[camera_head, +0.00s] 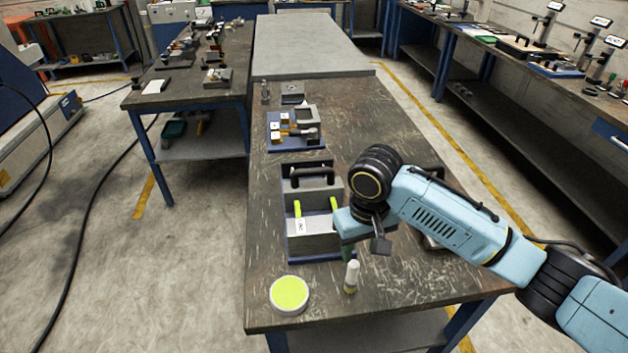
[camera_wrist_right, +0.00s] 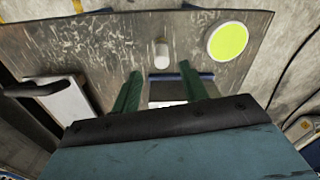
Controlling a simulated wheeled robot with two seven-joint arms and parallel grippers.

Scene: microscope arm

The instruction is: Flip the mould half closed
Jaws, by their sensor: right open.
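The mould (camera_head: 312,238) lies open on the worn dark table, on a blue base. Its grey front block carries a white label, and two yellow-green strips show behind it. The mould half with a black bar handle (camera_head: 313,181) is at the back of the base. My right gripper (camera_head: 366,240) is over the right front side of the mould, and its arm hides part of that side. In the right wrist view its two dark green fingers (camera_wrist_right: 161,85) are apart, with part of the mould (camera_wrist_right: 168,92) visible between and beyond them. My left gripper is not in view.
A yellow-green disc with a white rim (camera_head: 289,294) and a small white-topped cylinder (camera_head: 351,276) stand near the table's front edge. A blue-based fixture (camera_head: 283,146) is behind the mould. A grey object with a dark handle (camera_wrist_right: 62,101) is partly hidden by my arm.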

